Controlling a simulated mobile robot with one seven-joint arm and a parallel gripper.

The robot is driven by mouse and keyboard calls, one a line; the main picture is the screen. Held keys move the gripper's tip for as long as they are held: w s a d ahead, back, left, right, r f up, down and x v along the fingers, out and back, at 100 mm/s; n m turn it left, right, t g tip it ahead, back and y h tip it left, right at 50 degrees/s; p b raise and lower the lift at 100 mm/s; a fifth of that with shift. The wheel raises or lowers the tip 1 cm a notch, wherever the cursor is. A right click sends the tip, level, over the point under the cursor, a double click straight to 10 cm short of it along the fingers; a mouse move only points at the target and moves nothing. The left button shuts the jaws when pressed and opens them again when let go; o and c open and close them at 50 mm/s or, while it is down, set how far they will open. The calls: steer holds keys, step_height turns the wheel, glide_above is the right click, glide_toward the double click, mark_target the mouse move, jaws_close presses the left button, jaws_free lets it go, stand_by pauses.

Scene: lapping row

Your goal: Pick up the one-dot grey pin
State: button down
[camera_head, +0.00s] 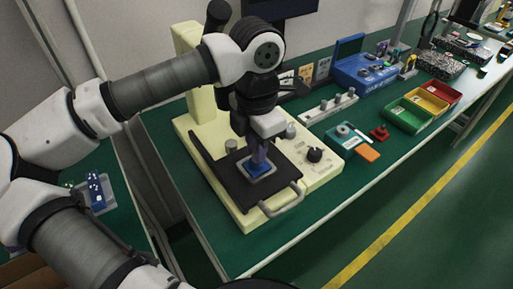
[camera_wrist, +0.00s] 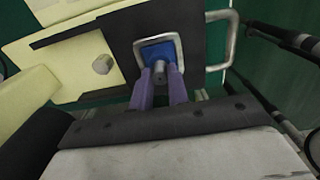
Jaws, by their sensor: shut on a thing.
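My gripper (camera_head: 259,158) points down over the dark plate of the cream machine. In the wrist view its purple fingers (camera_wrist: 162,74) are shut on a grey pin (camera_wrist: 160,70), which sits between the fingertips. I cannot make out any dots on it. Directly beyond the tips is a blue square block (camera_head: 259,170) inside a metal frame, also visible in the wrist view (camera_wrist: 156,49). I cannot tell whether the pin touches the block. The pin is hidden by the fingers in the head view.
The cream machine (camera_head: 318,170) has a black knob (camera_head: 314,155) and a metal handle (camera_head: 281,203) at its front. To the right are a pale rack with grey pieces (camera_head: 328,108), an orange tag (camera_head: 367,152), a red piece (camera_head: 380,133), coloured bins (camera_head: 404,117) and a blue case (camera_head: 365,72).

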step_height(320, 180, up, 28)
steer(key=p, duration=0.4)
